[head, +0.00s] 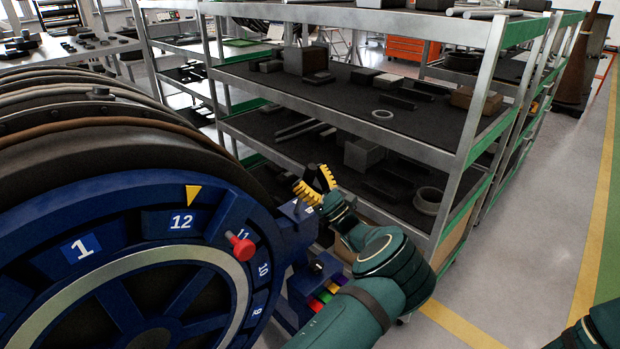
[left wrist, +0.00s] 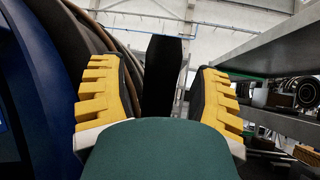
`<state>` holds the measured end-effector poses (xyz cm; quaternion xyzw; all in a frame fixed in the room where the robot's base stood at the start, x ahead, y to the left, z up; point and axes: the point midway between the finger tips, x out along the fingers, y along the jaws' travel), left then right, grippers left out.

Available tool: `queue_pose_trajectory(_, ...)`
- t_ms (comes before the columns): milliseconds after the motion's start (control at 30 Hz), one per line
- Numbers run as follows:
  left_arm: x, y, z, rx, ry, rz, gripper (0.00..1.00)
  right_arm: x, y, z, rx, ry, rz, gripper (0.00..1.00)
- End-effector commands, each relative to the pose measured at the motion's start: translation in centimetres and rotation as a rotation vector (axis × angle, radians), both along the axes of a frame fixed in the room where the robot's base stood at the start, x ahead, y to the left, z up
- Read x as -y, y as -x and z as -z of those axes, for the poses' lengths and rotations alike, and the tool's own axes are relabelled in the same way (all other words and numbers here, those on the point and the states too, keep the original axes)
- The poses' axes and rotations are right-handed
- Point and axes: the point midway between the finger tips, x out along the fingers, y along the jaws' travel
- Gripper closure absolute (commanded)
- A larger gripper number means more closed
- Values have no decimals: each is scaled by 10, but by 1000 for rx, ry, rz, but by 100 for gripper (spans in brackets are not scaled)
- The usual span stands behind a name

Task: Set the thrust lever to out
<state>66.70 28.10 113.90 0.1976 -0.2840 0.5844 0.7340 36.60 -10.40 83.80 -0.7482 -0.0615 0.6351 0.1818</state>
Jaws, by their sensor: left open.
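My left gripper (head: 316,185) is beside the right edge of the large blue numbered ring, with its yellow-toothed fingers pointing up and away. In the left wrist view the left gripper (left wrist: 157,95) is open. A dark upright flat bar (left wrist: 164,75) stands between its fingers, with a gap visible to the right finger. It may be the thrust lever, but I cannot tell for sure. A blue bracket (head: 298,212) projects from the engine just below the gripper. A red knob (head: 241,247) sits on the ring near 11. My right gripper is out of view.
The ribbed engine casing (head: 80,120) and blue ring (head: 60,215) fill the left. A metal shelf rack (head: 470,110) with dark parts stands close behind the gripper. Coloured bands (head: 325,293) show below the bracket. The floor at right (head: 540,200) is clear.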

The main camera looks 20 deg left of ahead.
Motion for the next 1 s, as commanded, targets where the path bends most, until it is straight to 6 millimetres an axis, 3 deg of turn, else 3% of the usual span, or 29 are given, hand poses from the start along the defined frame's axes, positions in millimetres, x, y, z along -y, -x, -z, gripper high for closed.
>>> queue_pose_trajectory(167,8,1,7,0,1,1,37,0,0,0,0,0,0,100)
queue_pose_trajectory(700,80,16,69,0,-1,2,37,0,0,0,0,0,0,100)
queue_pose_trajectory(1000,90,19,78,1,0,-1,37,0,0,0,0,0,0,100)
